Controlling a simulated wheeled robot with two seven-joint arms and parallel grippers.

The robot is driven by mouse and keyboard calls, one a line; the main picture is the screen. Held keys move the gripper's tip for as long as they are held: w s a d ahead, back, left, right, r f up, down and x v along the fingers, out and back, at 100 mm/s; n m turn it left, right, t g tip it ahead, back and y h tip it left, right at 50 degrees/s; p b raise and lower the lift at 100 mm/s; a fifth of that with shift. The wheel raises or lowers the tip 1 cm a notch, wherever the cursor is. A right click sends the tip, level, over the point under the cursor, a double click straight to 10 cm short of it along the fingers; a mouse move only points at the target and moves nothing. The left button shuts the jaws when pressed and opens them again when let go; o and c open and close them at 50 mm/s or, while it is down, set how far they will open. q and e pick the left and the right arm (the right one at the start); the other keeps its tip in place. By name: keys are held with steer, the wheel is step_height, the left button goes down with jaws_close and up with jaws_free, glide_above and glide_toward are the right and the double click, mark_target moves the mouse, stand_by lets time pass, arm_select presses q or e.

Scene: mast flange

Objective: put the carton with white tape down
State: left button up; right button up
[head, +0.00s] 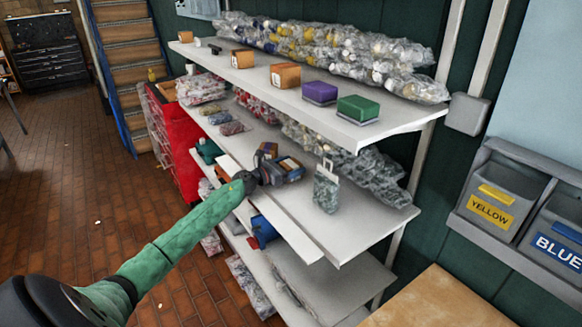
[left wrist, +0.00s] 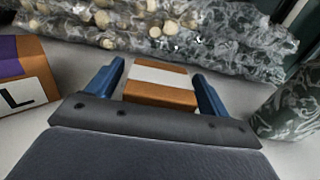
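The carton with white tape is a small brown box with a white band across its top. It sits between the two blue fingers of my left gripper in the left wrist view (left wrist: 160,95). My left gripper (left wrist: 160,82) is around it, with a narrow gap visible on each side. In the head view my left gripper (head: 284,171) is over the middle shelf (head: 355,215), and the carton (head: 290,163) shows partly behind it. The carton appears to stand on the shelf; its underside is hidden. My right gripper is not in view.
A carton with a purple patch and an L label (left wrist: 22,85) stands left of it. A clear patterned bag (head: 326,187) stands close on the right. Bagged parts (left wrist: 150,25) lie behind. The upper shelf (head: 340,125) hangs above. Free shelf lies right of the bag.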

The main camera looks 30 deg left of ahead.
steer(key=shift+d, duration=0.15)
arm_select(q)
steer(key=shift+r, duration=0.1)
steer(key=shift+b+v, duration=0.35)
steer(key=shift+v, duration=0.6)
steer(key=shift+b+v, duration=0.5)
steer(key=shift+v, duration=0.55)
steer(key=b+v, duration=0.3)
steer(key=v, duration=0.4)
steer(key=shift+s+a, duration=0.2)
steer(key=shift+s, duration=0.3)
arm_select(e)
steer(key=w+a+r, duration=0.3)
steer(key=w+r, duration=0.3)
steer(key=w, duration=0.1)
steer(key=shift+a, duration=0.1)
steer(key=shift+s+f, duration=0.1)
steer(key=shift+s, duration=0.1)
